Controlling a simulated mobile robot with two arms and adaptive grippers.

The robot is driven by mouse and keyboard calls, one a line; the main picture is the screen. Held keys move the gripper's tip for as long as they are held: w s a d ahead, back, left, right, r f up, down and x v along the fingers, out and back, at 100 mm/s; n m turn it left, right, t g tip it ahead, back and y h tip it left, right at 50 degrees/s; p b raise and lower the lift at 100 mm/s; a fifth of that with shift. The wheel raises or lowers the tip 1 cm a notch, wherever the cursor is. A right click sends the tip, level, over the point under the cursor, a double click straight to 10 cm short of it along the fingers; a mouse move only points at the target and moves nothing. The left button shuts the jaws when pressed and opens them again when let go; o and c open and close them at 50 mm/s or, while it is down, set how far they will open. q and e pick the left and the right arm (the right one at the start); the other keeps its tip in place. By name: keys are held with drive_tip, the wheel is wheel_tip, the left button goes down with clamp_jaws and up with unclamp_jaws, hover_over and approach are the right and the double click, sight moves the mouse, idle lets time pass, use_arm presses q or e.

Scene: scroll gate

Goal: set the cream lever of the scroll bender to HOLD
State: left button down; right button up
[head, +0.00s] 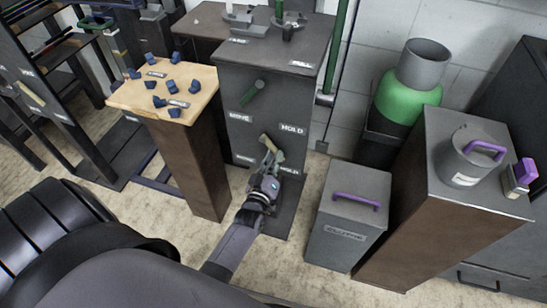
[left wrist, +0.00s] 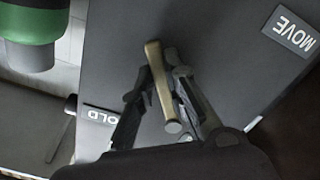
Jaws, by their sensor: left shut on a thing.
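The scroll bender is a dark grey cabinet (head: 262,70) at the centre of the head view. Its cream lever (head: 265,140) is low on the front face and also shows in the left wrist view (left wrist: 158,82). My left gripper (head: 272,158) is shut on the cream lever, with a finger on each side of it in the left wrist view (left wrist: 160,95). A HOLD plate (head: 289,170) is to the lever's right, and a MOVE plate (head: 243,159) is to its left. I cannot tell the lever's exact setting. My right gripper is not in view.
A green lever (head: 253,92) is higher on the same face, above my left gripper. A wooden-topped stand (head: 190,100) with several blue pieces is close on the left. A grey bin (head: 345,215) with a purple handle stands on the floor to the right.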

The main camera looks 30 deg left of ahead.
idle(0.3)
use_arm(q)
drive_tip(key=c, duration=1.6)
unclamp_jaws()
drive_tip(key=v, duration=1.2)
drive_tip(key=shift+r, duration=0.1)
